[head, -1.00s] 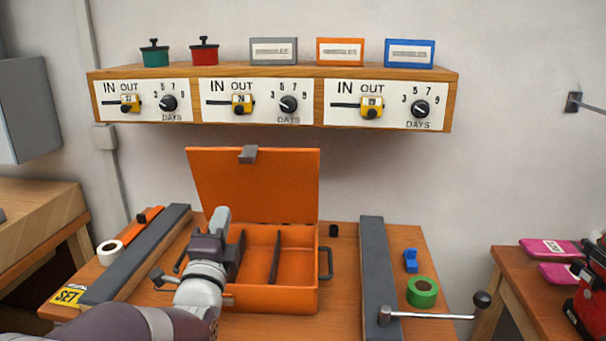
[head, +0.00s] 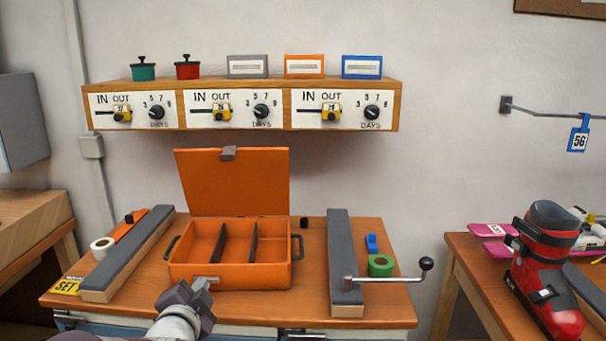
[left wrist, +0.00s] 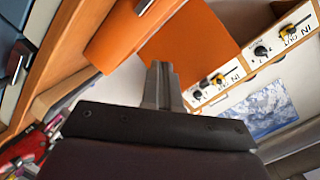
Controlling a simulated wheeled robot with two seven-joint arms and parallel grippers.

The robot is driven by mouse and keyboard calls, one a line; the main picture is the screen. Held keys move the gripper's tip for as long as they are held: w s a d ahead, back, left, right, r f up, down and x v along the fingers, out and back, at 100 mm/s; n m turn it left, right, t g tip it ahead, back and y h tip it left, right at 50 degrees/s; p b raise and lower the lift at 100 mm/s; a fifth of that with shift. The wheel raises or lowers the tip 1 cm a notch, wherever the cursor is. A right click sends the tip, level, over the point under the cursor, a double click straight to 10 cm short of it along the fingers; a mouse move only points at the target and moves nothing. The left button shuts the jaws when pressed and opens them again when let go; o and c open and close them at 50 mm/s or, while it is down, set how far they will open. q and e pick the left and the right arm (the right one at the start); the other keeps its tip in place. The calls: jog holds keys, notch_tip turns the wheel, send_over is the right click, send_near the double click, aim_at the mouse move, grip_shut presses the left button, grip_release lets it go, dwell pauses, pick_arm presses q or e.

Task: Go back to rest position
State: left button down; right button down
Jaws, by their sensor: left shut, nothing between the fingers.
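My left gripper (head: 187,296) is shut and empty in front of the bench, just below and before the orange case. In the left wrist view the shut fingers (left wrist: 162,84) show against the orange case (left wrist: 128,35). In the head view the orange case (head: 275,276) stands on the bench with its lid up, and its compartments look empty. My right gripper is not in either view.
The wooden bench (head: 385,312) carries two grey-topped bars (head: 345,255), green tape (head: 380,266) and white tape (head: 102,246). A crank handle (head: 427,264) sticks out at the right. A red ski boot (head: 549,265) stands on the right table. A shelf with dials (head: 240,90) hangs behind.

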pick_arm(q)
jog(key=s+f+n+g, duration=0.75)
jog(key=s+f, duration=0.35)
jog(key=f, duration=0.2)
jog(key=s+d+f+n+g, duration=0.1)
jog(key=s+f+n+g, duration=0.35)
jog(key=s, duration=0.85)
notch_tip(320, 180, up, 17)
jog(key=m+g+p, duration=0.1)
jog(key=g+p, duration=0.1)
jog(key=p, duration=1.5)
jog(key=shift+w+d+m+h, duration=0.2)
jog(key=shift+d+m+h, duration=0.05)
jog(key=shift+m+h, duration=0.05)
